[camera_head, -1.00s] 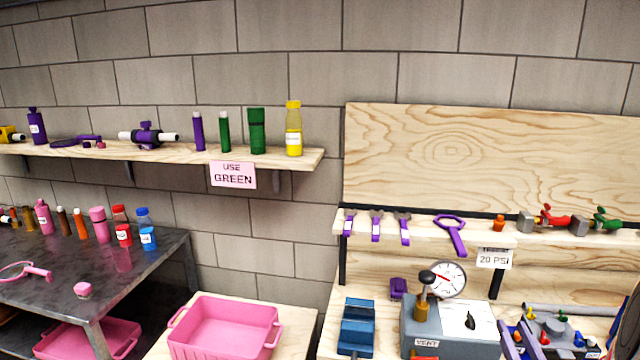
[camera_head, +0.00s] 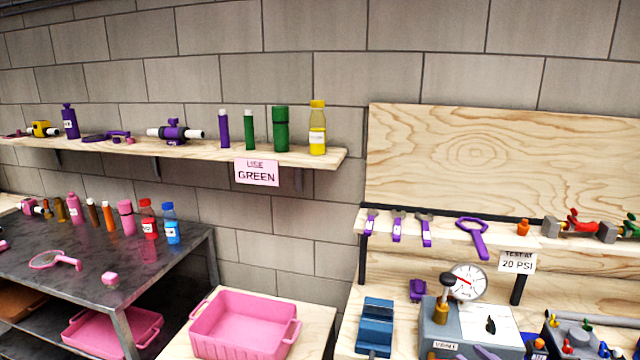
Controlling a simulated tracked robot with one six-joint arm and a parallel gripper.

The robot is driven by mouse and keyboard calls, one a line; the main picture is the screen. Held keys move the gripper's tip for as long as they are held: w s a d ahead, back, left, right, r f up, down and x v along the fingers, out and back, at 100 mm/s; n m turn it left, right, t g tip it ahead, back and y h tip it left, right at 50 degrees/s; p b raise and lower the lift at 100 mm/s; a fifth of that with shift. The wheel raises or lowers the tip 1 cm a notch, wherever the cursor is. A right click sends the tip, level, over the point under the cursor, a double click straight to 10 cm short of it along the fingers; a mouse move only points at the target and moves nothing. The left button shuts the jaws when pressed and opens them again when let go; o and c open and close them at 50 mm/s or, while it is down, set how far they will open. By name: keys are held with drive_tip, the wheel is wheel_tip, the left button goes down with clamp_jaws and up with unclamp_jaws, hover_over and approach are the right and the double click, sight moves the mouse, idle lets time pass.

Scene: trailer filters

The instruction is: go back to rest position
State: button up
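My gripper is not visible in the head view, and none of my arm can be made out for sure. The task names no object. In front of me a wooden wall shelf (camera_head: 60,143) holds bottles and tubes, with a "USE GREEN" sign (camera_head: 256,172) on its edge. A pink bin (camera_head: 243,325) sits on a low wooden surface at the bottom middle. I cannot tell whether my gripper is open or holds anything.
A dark metal table (camera_head: 100,262) with bottles stands at left, another pink bin (camera_head: 110,335) beneath it. At right, a wooden workbench has a tool shelf, a blue block (camera_head: 375,325), a gauge (camera_head: 467,282) on a grey vent box (camera_head: 470,330) and a "TEST AT 20 PSI" sign (camera_head: 517,262).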

drive_tip(key=s+a+n+g+y, duration=0.4)
drive_tip(key=s+a+n+g, duration=0.1)
drive_tip(key=a+n, duration=0.5)
drive_tip(key=s+a+n+g+h, duration=0.45)
drive_tip(key=s+n+g, duration=0.35)
drive_tip(key=s+n, duration=0.35)
drive_tip(key=a+r+n+t+h, duration=0.3)
drive_tip(key=a+r+n, duration=0.1)
drive_tip(key=r+n, duration=0.5)
drive_tip(key=shift+s+r+t, duration=0.15)
drive_tip(key=shift+r+t, duration=0.15)
drive_tip(key=shift+r, duration=0.35)
